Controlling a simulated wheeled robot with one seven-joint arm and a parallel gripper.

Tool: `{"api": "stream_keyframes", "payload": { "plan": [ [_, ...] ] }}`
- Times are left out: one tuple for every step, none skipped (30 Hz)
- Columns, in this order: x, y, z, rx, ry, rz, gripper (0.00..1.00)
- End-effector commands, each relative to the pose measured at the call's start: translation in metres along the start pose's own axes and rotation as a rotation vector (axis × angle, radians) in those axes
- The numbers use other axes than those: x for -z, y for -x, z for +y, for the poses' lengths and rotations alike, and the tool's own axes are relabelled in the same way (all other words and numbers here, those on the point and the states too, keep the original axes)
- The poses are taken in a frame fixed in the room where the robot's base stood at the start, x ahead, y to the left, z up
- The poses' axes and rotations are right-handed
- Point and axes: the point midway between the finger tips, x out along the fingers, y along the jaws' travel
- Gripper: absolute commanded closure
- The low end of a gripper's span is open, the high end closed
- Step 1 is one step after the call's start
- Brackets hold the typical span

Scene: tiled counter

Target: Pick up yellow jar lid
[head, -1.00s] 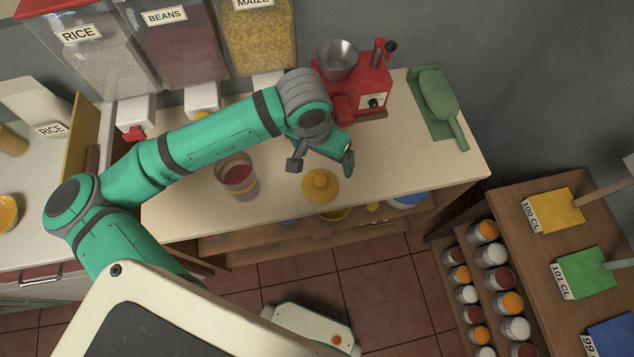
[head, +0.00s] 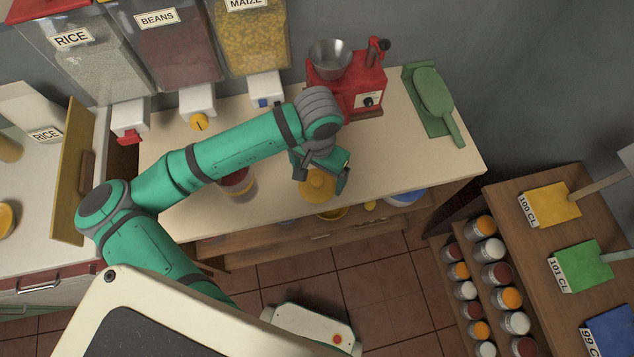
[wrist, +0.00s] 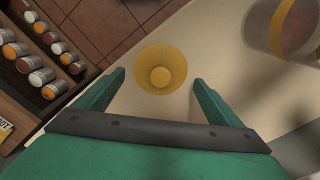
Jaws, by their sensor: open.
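The yellow jar lid (head: 317,186) lies on the cream counter near its front edge, with its knob facing up. In the wrist view the lid (wrist: 161,70) is round with a central knob and sits just beyond and between my fingertips. My gripper (head: 322,180) is above the lid in the head view and partly covers it. In the wrist view my gripper (wrist: 157,76) is open and empty, with one finger on each side of the lid's line.
A glass jar with reddish contents (head: 238,184) stands left of the lid. A red grinder (head: 345,85) and a green scoop (head: 435,92) are at the back. Dispensers (head: 165,45) line the wall. A rack of small jars (head: 485,285) stands at the right, beyond the counter edge.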

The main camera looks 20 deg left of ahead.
Motion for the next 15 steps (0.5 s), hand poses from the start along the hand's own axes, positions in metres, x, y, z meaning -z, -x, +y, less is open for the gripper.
{"api": "stream_keyframes", "payload": {
  "plan": [
    [-0.001, -0.008, -0.001, -0.002, 0.002, -0.001, 0.11],
    [-0.002, -0.012, -0.001, -0.002, 0.001, -0.001, 0.11],
    [-0.002, -0.017, -0.001, -0.001, 0.001, -0.001, 0.11],
    [-0.001, -0.021, -0.001, -0.002, 0.001, -0.001, 0.11],
    [-0.001, -0.024, -0.001, -0.002, 0.001, -0.001, 0.11],
    [-0.001, -0.027, -0.001, -0.002, 0.001, -0.001, 0.11],
    [-0.001, -0.028, -0.001, -0.002, 0.001, 0.000, 0.11],
    [-0.001, -0.029, -0.001, -0.001, 0.001, 0.000, 0.11],
    [-0.001, -0.030, -0.001, -0.001, 0.001, 0.001, 0.11],
    [-0.001, -0.031, -0.001, -0.001, 0.001, 0.001, 0.11],
    [-0.001, -0.031, -0.001, -0.001, 0.001, 0.001, 0.11],
    [-0.001, -0.031, -0.001, -0.001, 0.001, 0.001, 0.11],
    [-0.001, -0.030, -0.001, -0.001, 0.001, 0.001, 0.11],
    [-0.001, -0.030, -0.001, -0.001, 0.001, 0.001, 0.11],
    [-0.001, -0.030, -0.001, -0.001, 0.001, 0.001, 0.11]
  ]
}}
